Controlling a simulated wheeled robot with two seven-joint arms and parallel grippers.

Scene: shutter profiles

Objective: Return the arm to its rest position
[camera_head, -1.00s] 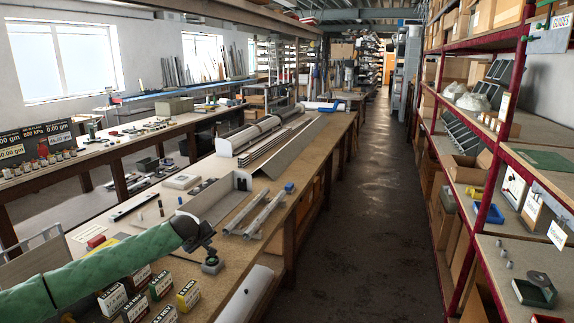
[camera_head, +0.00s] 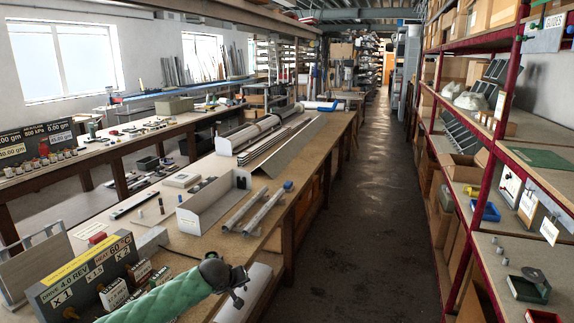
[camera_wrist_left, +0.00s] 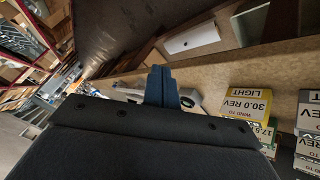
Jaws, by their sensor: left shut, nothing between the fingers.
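My left arm, in a green quilted sleeve, comes in at the bottom of the head view. My left gripper (camera_head: 238,292) is at the front edge of the workbench (camera_head: 215,240), apart from the profiles. In the left wrist view its blue fingers (camera_wrist_left: 162,87) are together with nothing between them. Two metal profiles (camera_head: 256,212) lie side by side on the bench beyond the gripper, beside a light grey open tray (camera_head: 205,208). My right gripper is in neither view.
A dark sign board (camera_head: 85,280) and several small labelled boxes stand left of my arm. A yellow-labelled box (camera_wrist_left: 248,104) shows in the left wrist view. Red-framed shelving (camera_head: 487,190) stands right, across an open aisle (camera_head: 375,220).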

